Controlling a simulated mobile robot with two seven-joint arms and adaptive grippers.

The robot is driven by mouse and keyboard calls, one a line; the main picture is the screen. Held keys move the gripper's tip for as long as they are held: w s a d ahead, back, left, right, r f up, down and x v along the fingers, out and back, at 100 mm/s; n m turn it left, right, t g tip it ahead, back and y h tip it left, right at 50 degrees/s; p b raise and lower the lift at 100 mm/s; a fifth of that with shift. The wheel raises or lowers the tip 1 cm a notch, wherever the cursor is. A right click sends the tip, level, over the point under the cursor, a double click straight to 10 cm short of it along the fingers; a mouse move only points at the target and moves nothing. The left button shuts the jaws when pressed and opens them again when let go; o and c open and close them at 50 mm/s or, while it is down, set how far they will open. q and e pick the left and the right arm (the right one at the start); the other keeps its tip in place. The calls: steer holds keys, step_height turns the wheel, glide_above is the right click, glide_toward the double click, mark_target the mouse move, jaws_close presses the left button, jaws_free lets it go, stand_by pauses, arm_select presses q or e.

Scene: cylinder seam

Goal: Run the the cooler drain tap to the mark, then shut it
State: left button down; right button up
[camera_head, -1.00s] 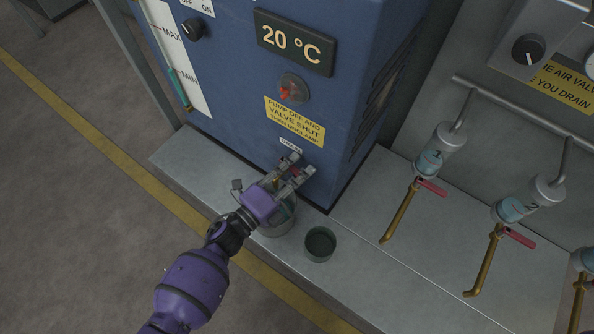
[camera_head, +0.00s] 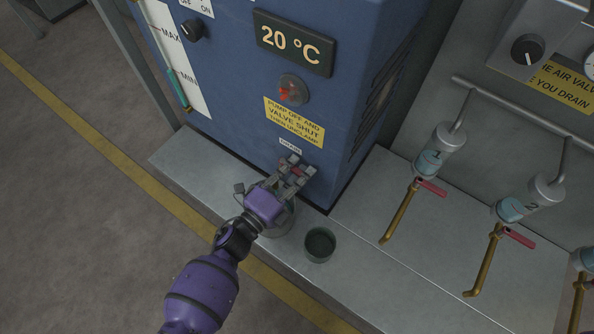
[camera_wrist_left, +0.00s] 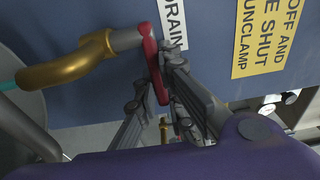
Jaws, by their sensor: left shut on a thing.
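The cooler (camera_head: 345,75) is a blue cabinet with a sight gauge (camera_head: 180,85) marked MAX and MIN; teal liquid shows around and below MIN. The drain tap has a brass spout (camera_wrist_left: 65,70) and a red lever (camera_wrist_left: 153,62) beside the DRAIN label in the left wrist view. Teal liquid (camera_wrist_left: 8,85) shows at the spout's mouth. My left gripper (camera_head: 298,172) is shut on the red lever, low on the cooler's front. A metal container (camera_head: 277,229) stands below it, partly hidden by the gripper; its fill level is hidden. My right gripper is out of view.
A small dark-filled cup (camera_head: 320,244) stands on the grey ledge (camera_head: 390,290), right of the container.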

arm_select(q)
steer(key=shift+w+d+n+t+y, duration=0.1)
steer(key=shift+d+n+t+y, duration=0.05)
steer(key=shift+n+t+y, duration=0.3)
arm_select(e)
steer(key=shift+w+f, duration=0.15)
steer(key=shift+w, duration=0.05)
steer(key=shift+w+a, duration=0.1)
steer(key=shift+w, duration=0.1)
arm_select(q)
steer(key=c, duration=1.8)
jaws_free()
steer(key=shift+c, duration=0.2)
steer(key=v, duration=1.2)
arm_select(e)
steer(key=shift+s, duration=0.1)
arm_select(q)
steer(key=shift+r, duration=0.1)
